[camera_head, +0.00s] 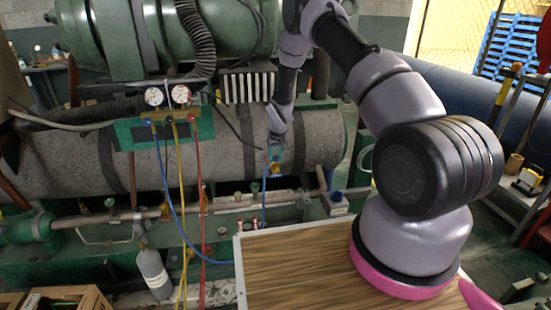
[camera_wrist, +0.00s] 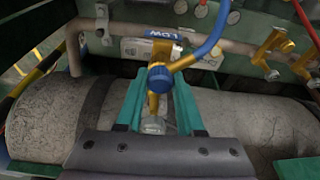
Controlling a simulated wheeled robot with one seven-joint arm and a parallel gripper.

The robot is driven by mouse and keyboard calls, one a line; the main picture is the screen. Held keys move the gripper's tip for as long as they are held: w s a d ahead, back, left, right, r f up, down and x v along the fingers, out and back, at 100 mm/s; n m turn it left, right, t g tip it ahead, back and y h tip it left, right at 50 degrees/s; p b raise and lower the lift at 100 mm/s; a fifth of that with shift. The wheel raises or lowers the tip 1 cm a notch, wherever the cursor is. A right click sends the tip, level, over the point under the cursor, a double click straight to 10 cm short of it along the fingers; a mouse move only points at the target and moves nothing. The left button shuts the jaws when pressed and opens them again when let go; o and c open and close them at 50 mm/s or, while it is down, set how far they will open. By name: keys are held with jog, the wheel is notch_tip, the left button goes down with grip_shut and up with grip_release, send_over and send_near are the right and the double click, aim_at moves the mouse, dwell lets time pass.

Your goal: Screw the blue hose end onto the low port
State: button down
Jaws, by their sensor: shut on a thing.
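The blue hose end (camera_wrist: 160,78) is a knurled blue collar with a brass elbow, between the teal fingers of my gripper (camera_wrist: 157,100) in the wrist view. The blue hose (camera_wrist: 217,28) runs from the elbow to the upper right. The low port (camera_wrist: 161,48) is brass, under a blue LOW tag (camera_wrist: 160,32), in line with the collar. The collar hides where they meet, so I cannot tell whether they are threaded together. In the head view, my gripper (camera_head: 275,154) is in front of the large grey cylinder, and the blue hose (camera_head: 178,215) loops down from the gauge manifold.
The gauge manifold (camera_head: 165,128) hangs at left with yellow (camera_head: 181,220) and red (camera_head: 199,220) hoses. Another brass fitting (camera_wrist: 270,46) stands right of the low port. The grey cylinder (camera_head: 228,145) lies behind my gripper. A wooden tabletop (camera_head: 300,270) is in front.

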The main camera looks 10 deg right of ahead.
jog(key=shift+m+h, duration=0.3)
jog(key=shift+m, duration=0.9)
jog(key=shift+a, duration=0.15)
jog(key=shift+a+m, duration=0.1)
jog(key=shift+m, duration=0.5)
jog(key=shift+m+g+h, duration=0.3)
jog(key=shift+m+h, duration=0.2)
jog(key=shift+m, duration=0.7)
jog(key=shift+f, duration=0.1)
jog(key=shift+m, duration=0.7)
jog(key=shift+c, duration=2.2)
grip_release()
